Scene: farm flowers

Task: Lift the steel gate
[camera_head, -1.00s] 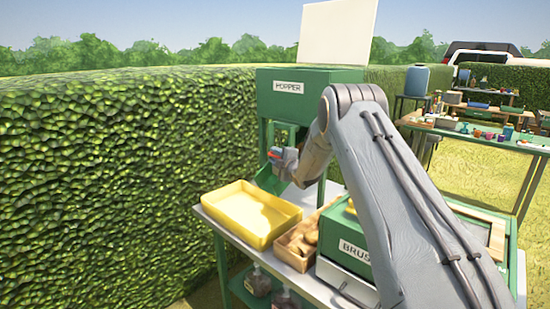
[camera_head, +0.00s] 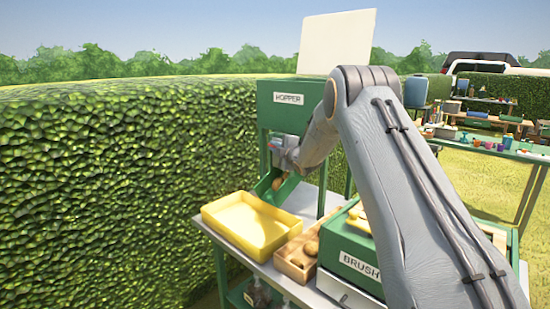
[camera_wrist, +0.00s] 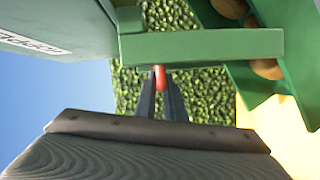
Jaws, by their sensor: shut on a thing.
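The green hopper (camera_head: 289,105) stands above the sloping green chute (camera_head: 266,187). My gripper (camera_head: 278,145) is at the hopper's lower front, just above the chute. In the wrist view my gripper (camera_wrist: 160,98) is shut on a small red handle (camera_wrist: 160,77) beside a green crossbar (camera_wrist: 205,45). I take this handle to be the steel gate's; the gate plate itself is not clearly visible. Brown potatoes (camera_wrist: 267,68) lie in the chute in the wrist view, and one potato (camera_head: 279,182) shows there in the head view.
A yellow tray (camera_head: 220,218) stands below the chute mouth. A wooden box (camera_head: 284,262) with potatoes and the green brush machine (camera_head: 345,247) stand to its right. A hedge (camera_head: 120,190) fills the left side. Tables with pots are at the back right.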

